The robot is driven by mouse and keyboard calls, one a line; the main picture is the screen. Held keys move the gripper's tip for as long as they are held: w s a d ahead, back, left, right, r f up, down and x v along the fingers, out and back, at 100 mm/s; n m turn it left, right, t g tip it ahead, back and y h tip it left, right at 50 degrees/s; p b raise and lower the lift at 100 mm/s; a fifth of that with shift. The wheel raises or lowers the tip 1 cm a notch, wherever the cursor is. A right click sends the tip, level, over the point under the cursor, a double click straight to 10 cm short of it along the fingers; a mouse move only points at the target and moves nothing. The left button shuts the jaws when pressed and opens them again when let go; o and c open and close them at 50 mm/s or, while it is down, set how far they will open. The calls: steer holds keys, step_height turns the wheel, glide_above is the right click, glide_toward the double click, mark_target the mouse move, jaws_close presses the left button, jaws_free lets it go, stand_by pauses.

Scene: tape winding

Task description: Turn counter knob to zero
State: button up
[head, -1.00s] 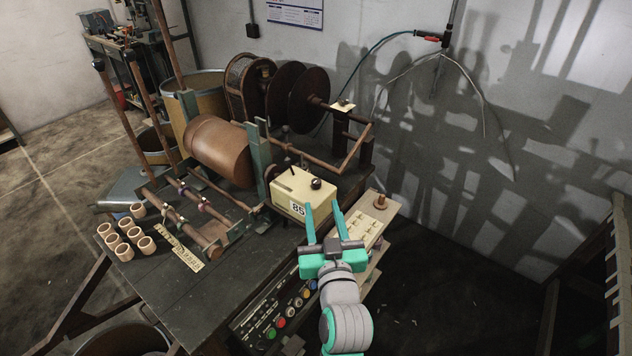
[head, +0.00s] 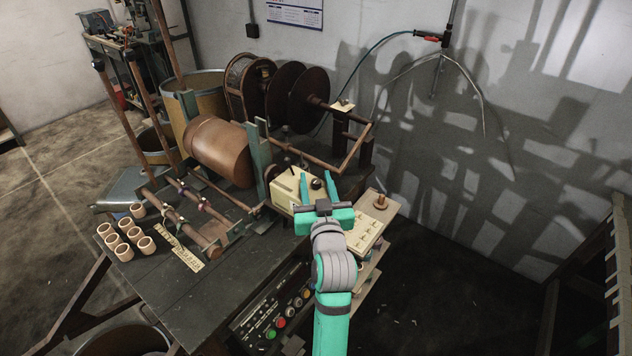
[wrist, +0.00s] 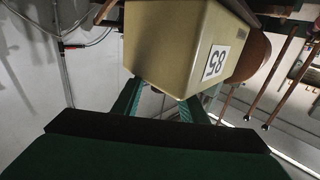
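The counter is a cream box (head: 285,187) on the bench, with a dark round knob (head: 316,184) on its right side. In the head view the knob shows between the two green fingers of my gripper (head: 316,174). The fingers are apart and I see nothing clamped between them; whether they touch the knob I cannot tell. In the wrist view the box (wrist: 180,45) fills the upper middle, with a white number label (wrist: 216,61) that reads 85, seen turned over. The fingertips (wrist: 160,100) reach behind the box there, and the knob is hidden.
A cream panel with small switches (head: 365,235) lies right of my gripper, with a copper-coloured knob-like piece (head: 381,201) at its corner. A green upright (head: 262,165) and a large copper drum (head: 218,150) stand left of the box. Several tan rings (head: 124,251) sit at bench left.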

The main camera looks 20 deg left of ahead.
jaws_close()
steer(key=shift+a+m+h, duration=0.1)
steer(key=shift+m+h, duration=0.2)
steer(key=shift+h, duration=0.1)
steer(key=shift+m+t+h, duration=0.5)
steer(key=shift+m+h, duration=0.3)
steer(key=shift+h, duration=0.4)
steer(key=m+h, duration=0.2)
steer(key=h, duration=0.1)
steer(key=m+h, duration=0.2)
steer(key=h, duration=0.2)
steer(key=shift+a, duration=0.1)
steer(key=m+h, duration=0.2)
steer(key=h, duration=0.1)
steer(key=m+g+h, duration=0.1)
steer(key=m+h, duration=0.1)
steer(key=shift+g+h, duration=0.3)
steer(key=shift+h, duration=0.1)
steer(key=shift+m+g+h, duration=1)
steer(key=shift+m+h, duration=0.4)
steer(key=shift+h, duration=0.2)
